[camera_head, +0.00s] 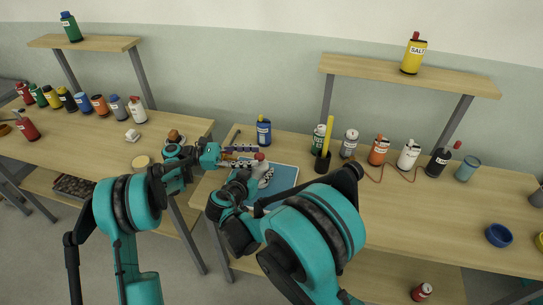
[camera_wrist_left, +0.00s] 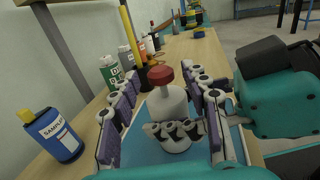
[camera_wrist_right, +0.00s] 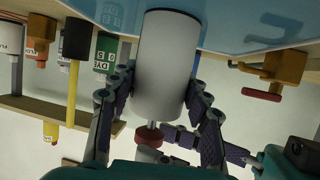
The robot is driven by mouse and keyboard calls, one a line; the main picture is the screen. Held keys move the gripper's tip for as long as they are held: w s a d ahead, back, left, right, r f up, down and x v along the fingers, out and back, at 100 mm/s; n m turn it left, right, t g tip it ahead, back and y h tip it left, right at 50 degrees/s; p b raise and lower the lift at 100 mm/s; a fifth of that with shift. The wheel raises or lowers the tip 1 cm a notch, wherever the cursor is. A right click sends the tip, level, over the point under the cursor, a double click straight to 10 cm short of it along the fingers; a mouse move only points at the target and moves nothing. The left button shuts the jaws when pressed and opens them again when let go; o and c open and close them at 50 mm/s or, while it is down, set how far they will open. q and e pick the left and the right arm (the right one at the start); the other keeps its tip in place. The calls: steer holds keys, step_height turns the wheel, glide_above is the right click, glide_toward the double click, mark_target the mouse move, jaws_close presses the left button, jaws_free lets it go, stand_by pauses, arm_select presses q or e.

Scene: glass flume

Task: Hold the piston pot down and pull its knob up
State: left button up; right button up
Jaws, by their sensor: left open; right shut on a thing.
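The piston pot is a pale grey cylinder (camera_wrist_right: 165,65) with a red knob (camera_wrist_left: 163,75) on top. It stands on a blue mat (camera_head: 285,177) on the near table. A short bare rod shows between pot and knob in the right wrist view, which is upside down. My right gripper (camera_wrist_right: 158,82) is shut on the pot's body, one finger on each side. My left gripper (camera_head: 249,156) is open, its fingers reaching from the left at knob height. The knob (camera_head: 259,156) lies near its fingertips. In the left wrist view the knob appears between the two fingers, with no clear contact.
A blue bottle (camera_head: 264,131) stands behind the mat. A yellow rod in a black holder (camera_head: 323,161) and several bottles line the back right. A brass valve with a red handle (camera_wrist_right: 275,72) shows in the right wrist view. A blue bowl (camera_head: 498,235) sits far right.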

arm_select(q)
steer(key=d, duration=0.7)
steer(key=shift+s, duration=0.2)
steer(key=shift+a, duration=0.1)
jaws_close()
